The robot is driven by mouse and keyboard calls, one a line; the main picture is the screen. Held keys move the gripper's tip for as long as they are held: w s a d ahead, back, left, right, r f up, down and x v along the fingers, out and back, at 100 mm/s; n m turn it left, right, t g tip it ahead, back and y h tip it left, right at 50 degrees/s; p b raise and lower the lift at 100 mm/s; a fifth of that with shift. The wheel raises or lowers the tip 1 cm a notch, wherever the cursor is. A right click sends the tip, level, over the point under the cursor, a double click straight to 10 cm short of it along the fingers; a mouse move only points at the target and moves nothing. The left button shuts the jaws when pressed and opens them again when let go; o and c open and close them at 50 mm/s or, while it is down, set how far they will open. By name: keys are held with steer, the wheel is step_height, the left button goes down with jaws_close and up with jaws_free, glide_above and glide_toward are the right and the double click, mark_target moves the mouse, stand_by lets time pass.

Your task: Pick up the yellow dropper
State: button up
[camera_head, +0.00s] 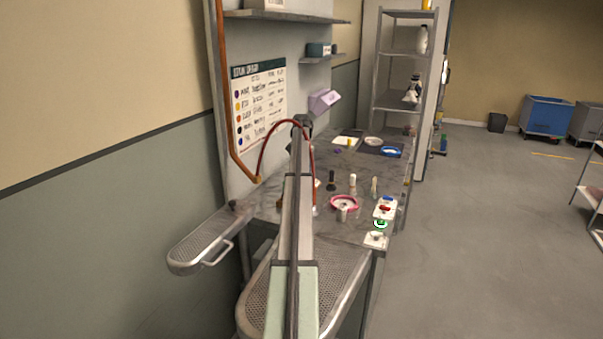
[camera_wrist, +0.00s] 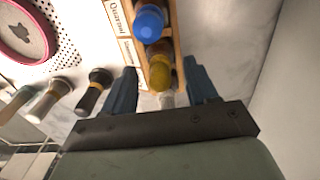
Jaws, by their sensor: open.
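In the wrist view the yellow dropper (camera_wrist: 160,74) shows its amber-yellow bulb, in line with a blue-topped dropper (camera_wrist: 149,22) in a narrow wooden rack (camera_wrist: 176,40). My gripper (camera_wrist: 161,71) is open, with one blue finger on each side of the yellow bulb. A gap shows on each side, and the fingers do not appear to touch it. A pale whitish piece (camera_wrist: 167,99) shows between the fingers, close to the palm. The dropper's lower part is hidden. In the head view I cannot make out my gripper or the rack.
A pink-rimmed dish (camera_head: 344,202) is on the bench. A white tray (camera_head: 384,213) with red and blue items is at the bench's right edge.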

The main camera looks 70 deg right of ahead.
jaws_close()
stand_by(0.5)
step_height(320, 180, up, 18)
stand_by(0.7)
